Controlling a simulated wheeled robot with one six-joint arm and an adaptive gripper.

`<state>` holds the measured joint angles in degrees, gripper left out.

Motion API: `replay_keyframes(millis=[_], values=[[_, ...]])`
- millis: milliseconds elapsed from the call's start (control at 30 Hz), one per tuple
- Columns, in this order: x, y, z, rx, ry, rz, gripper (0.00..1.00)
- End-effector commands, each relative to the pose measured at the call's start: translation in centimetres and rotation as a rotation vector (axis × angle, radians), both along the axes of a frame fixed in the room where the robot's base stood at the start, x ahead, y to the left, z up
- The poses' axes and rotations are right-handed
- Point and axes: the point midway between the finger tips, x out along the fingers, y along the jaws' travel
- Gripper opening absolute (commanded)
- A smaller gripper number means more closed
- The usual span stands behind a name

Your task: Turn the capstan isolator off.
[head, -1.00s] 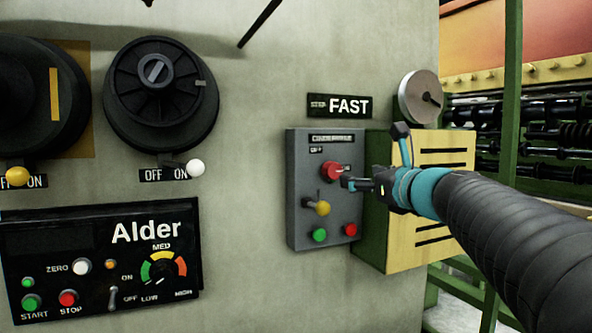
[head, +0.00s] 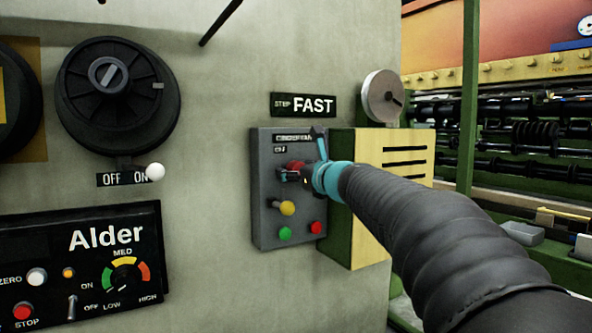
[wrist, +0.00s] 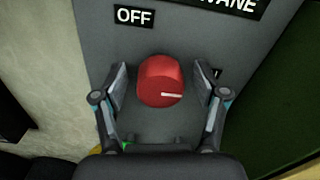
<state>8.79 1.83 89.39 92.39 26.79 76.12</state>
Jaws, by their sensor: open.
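The red rotary knob (wrist: 161,82) sits on a grey panel (wrist: 84,40) under a label that I cannot read in full. In the wrist view an OFF label (wrist: 134,17) is up and left of the knob, and the knob's white mark points right. My gripper (wrist: 163,84) is open, with one finger on each side of the knob and a small gap showing on both sides. In the head view my gripper (head: 300,165) partly covers the red knob (head: 292,167) on the grey box (head: 262,200).
Below the knob are a yellow-knobbed lever (head: 287,208), a green button (head: 285,233) and a red button (head: 316,227). A yellow-green box (head: 370,215) adjoins on the right. An Alder panel (head: 85,265) and a black dial (head: 118,97) are at left.

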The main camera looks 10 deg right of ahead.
Motion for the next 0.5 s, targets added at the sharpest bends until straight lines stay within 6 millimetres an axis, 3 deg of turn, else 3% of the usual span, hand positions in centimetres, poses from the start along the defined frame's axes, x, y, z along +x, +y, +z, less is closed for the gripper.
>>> replay_keyframes(millis=[133, 367, 500], values=[[-0.03, -0.01, 0.02, 0.000, 0.000, 0.000, 0.72], [-0.04, -0.01, 0.02, -0.001, 0.000, 0.000, 0.15], [-0.05, 0.00, 0.02, -0.002, -0.001, 0.000, 0.12]])
